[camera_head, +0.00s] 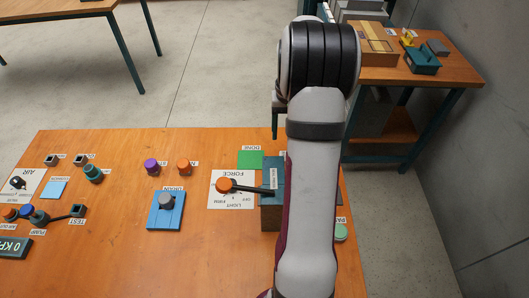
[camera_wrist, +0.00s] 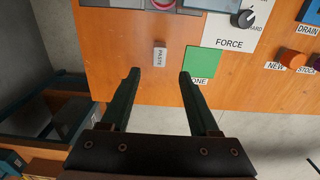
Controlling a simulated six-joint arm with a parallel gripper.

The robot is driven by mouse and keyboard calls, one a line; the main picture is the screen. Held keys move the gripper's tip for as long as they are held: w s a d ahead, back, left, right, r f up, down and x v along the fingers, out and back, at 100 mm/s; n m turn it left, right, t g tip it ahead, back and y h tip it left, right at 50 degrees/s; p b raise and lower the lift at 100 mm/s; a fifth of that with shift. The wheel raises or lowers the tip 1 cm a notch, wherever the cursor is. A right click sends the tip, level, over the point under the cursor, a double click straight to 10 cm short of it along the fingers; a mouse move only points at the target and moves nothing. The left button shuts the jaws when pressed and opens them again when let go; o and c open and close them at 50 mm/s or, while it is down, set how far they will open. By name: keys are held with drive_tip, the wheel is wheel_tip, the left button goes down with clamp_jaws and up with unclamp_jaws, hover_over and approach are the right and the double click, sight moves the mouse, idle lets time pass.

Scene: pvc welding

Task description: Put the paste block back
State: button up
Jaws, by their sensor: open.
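A small pale piece lettered PASTE (camera_wrist: 159,55) sits on the wooden table in the wrist view, beside the green DONE square (camera_wrist: 202,63). I cannot tell whether it is the paste block itself or only its label. My gripper (camera_wrist: 159,75) is open with nothing between its fingers. In the picture, the lettered piece is just beyond the fingertips, in line with the gap between them.
A teal-topped block (camera_head: 271,178) with an orange-knobbed lever (camera_head: 225,185) stands beside my arm. A pale green disc (camera_head: 341,231) is at the table's right edge.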

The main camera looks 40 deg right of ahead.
drive_tip(key=s+a+r+n, duration=0.1)
drive_tip(key=a+r, duration=0.3)
drive_tip(key=a, duration=0.6)
drive_tip(key=s+a+r+n, duration=0.1)
drive_tip(key=a+r, duration=0.4)
drive_tip(key=a, duration=0.5)
drive_tip(key=s+a+n+y, duration=0.1)
drive_tip(key=s+a, duration=1.3)
drive_tip(key=a, duration=0.1)
drive_tip(key=shift+s+f+y, duration=0.25)
drive_tip(key=shift+s+y, duration=0.05)
drive_tip(key=shift+y, duration=0.1)
drive_tip(key=o, duration=0.5)
drive_tip(key=shift+w, duration=0.1)
drive_tip(key=shift+o, duration=0.5)
drive_tip(key=w+d+r+m, duration=0.4)
drive_tip(key=w+d, duration=0.1)
drive_tip(key=shift+w+d+m, duration=0.15)
drive_tip(key=shift+w+m, duration=0.1)
drive_tip(key=shift+m, duration=0.15)
drive_tip(key=w+d+r+m+h, duration=0.1)
drive_tip(key=d+r+m, duration=0.2)
drive_tip(key=d+m, duration=0.75)
drive_tip(key=d+r+m+h, duration=0.1)
drive_tip(key=d+r+m, duration=0.4)
drive_tip(key=d, duration=1)
wheel_tip(320, 180, down, 11)
drive_tip(key=shift+w+a+r+m, duration=0.15)
drive_tip(key=shift+w+a+m, duration=0.1)
drive_tip(key=shift+m, duration=0.1)
